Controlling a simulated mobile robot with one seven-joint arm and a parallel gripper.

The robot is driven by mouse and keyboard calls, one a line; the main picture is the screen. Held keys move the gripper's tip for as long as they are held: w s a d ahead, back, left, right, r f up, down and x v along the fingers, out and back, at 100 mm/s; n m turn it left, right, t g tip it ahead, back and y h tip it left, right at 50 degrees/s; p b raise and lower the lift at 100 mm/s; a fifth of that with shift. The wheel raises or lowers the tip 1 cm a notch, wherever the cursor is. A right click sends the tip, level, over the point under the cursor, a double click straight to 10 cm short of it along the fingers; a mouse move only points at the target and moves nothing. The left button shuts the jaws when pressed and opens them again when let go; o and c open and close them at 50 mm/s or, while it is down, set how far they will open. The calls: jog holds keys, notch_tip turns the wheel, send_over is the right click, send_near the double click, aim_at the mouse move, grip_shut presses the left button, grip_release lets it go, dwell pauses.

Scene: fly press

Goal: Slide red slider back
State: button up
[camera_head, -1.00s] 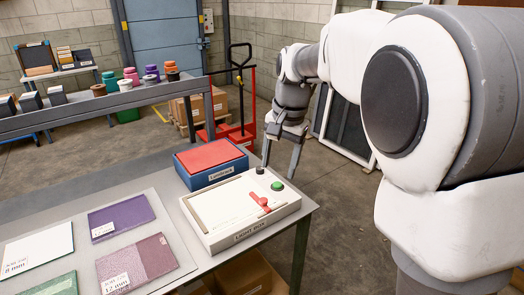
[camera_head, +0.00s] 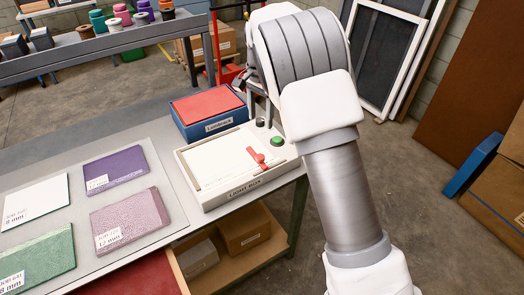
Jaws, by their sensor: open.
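The red slider (camera_head: 257,158) sits on the right part of the white top of the light box (camera_head: 218,191), left of a green button (camera_head: 277,141). A small black knob (camera_head: 260,123) stands at the box's back right corner. My gripper (camera_head: 259,108) is open and empty, behind the box's back right corner near the black knob. It is partly hidden by my arm, and I cannot tell whether it touches the knob. The gripper is apart from the red slider.
A blue box with a red lid (camera_head: 210,106) stands directly behind the light box. Sample plates, including a purple one (camera_head: 115,168), lie to the left. A low shelf holds cardboard boxes (camera_head: 245,228) under the table. A bench (camera_head: 110,40) with several pots stands behind.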

aim_at(261, 155)
notch_tip(261, 155, down, 15)
dwell(0.3)
grip_shut()
dwell(0.3)
jog(key=shift+r, duration=0.1)
dwell(1.0)
